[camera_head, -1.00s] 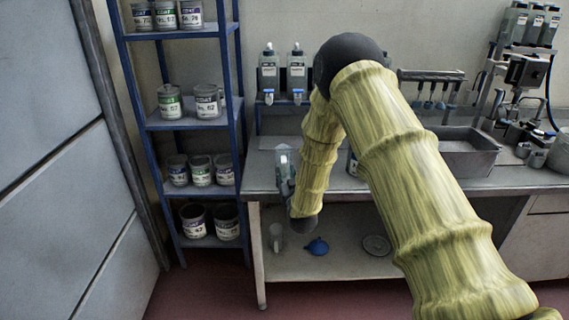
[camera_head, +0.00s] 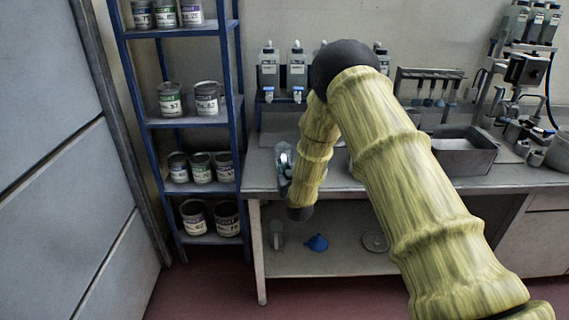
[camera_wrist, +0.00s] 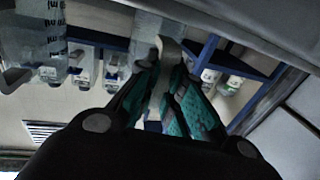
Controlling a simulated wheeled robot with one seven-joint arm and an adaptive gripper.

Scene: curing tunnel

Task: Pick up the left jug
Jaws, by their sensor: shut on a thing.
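My gripper (camera_wrist: 165,95) is shut, its teal pads pressed on a pale curved strip that looks like the handle of a clear jug (camera_wrist: 147,32). The jug's body shows behind the fingers and is partly hidden by them. A second clear jug (camera_wrist: 40,38) with dark scale marks and a handle is at the upper left of the wrist view. In the head view my gripper (camera_head: 284,172) is above the bench's left end, largely hidden by my forearm. I cannot tell there whether the held jug touches the bench.
A blue rack of paint cans (camera_head: 200,118) stands left of the bench (camera_head: 262,185). Dispenser bottles (camera_head: 297,70) hang on the wall behind. A grey tray (camera_head: 465,157) is on the right. The lower shelf holds a cup-like vessel (camera_head: 276,235), a blue funnel (camera_head: 316,242) and a disc (camera_head: 375,242).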

